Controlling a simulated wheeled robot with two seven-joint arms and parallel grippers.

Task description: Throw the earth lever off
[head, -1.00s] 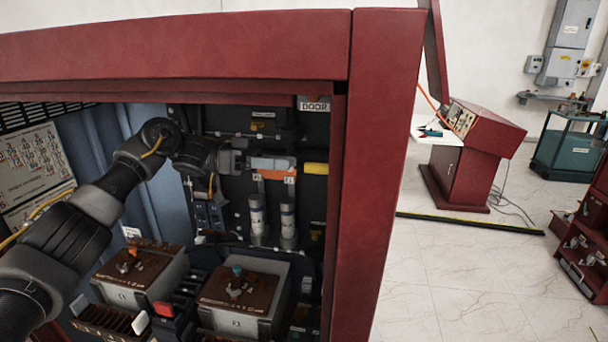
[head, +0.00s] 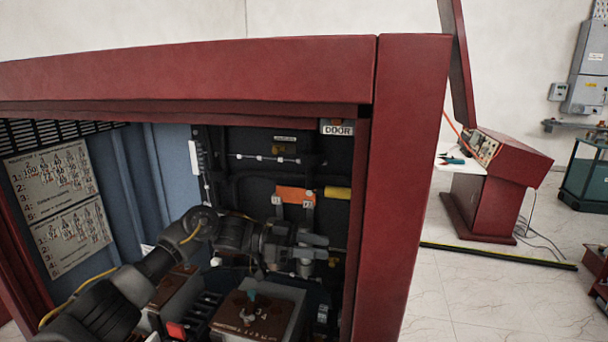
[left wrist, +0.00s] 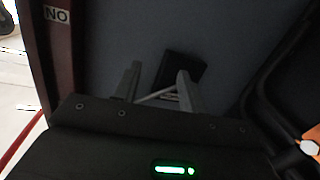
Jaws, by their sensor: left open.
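No part in view is clearly marked as the earth lever. Inside the red cabinet, a short yellow handle (head: 337,193) sticks out to the right of an orange plate (head: 295,195) on the dark back panel. My left gripper (head: 318,246) is below the orange plate and yellow handle, pointing right, apart from both. In the left wrist view my left gripper (left wrist: 157,84) has its fingers spread. A thin grey rod (left wrist: 158,94) shows between them, in front of a dark box (left wrist: 180,75); I cannot tell whether it touches the fingers. My right gripper is not in view.
The red cabinet frame (head: 405,180) closes the space on the right and above. Below my arm stand brown-topped blocks (head: 258,312) and a red switch (head: 176,330). A diagram board (head: 60,205) hangs on the left wall. A red console (head: 485,190) stands outside on open floor.

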